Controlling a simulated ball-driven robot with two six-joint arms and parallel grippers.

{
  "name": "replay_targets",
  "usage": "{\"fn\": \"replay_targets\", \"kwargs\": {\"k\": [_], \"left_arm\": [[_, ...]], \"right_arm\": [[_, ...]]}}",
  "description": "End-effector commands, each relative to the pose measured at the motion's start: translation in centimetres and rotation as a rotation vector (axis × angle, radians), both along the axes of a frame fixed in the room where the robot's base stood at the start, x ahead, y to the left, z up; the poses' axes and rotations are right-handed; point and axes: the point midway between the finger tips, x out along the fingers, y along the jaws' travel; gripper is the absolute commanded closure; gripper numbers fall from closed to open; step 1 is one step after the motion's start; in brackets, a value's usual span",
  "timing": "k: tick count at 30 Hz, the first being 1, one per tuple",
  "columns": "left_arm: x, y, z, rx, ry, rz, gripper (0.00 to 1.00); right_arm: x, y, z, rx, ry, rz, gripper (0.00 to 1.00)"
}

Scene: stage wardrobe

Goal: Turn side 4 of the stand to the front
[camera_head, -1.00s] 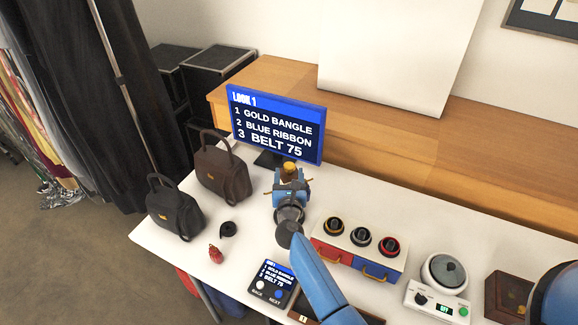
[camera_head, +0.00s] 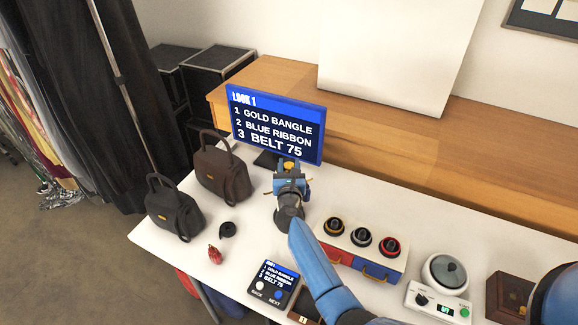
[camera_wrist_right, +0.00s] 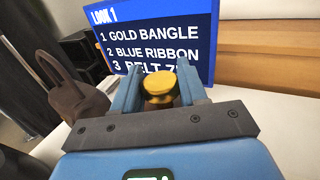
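My right gripper (camera_head: 289,168) is over the stand in front of the screen. A gold knob, which seems to be the stand's top (camera_wrist_right: 160,83), sits between its two blue fingers in the right wrist view. The fingers appear closed against both sides of the knob. In the head view the gripper and wrist hide most of the stand, with only small gold parts showing around them. No side number on the stand is readable. My left gripper is not in view.
The screen (camera_head: 276,125) stands close behind the stand. Two dark handbags (camera_head: 222,172) are to its left. A control pad (camera_head: 273,284) lies at the front. A black coil (camera_head: 228,229) and red ornament (camera_head: 215,255) lie left.

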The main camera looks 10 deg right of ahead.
Motion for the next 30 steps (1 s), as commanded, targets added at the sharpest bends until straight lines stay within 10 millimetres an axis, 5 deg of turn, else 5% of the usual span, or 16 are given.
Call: {"fn": "replay_targets", "kwargs": {"k": [5, 17, 30], "left_arm": [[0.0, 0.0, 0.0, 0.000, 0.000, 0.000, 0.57], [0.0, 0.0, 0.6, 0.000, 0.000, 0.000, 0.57], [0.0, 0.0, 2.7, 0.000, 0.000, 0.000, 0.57]], "right_arm": [[0.1, 0.0, 0.2, 0.000, -0.004, 0.000, 1.00], [0.2, -0.1, 0.5, -0.001, -0.006, 0.044, 1.00], [0.3, -0.3, 0.8, -0.001, -0.009, 0.341, 1.00]]}}
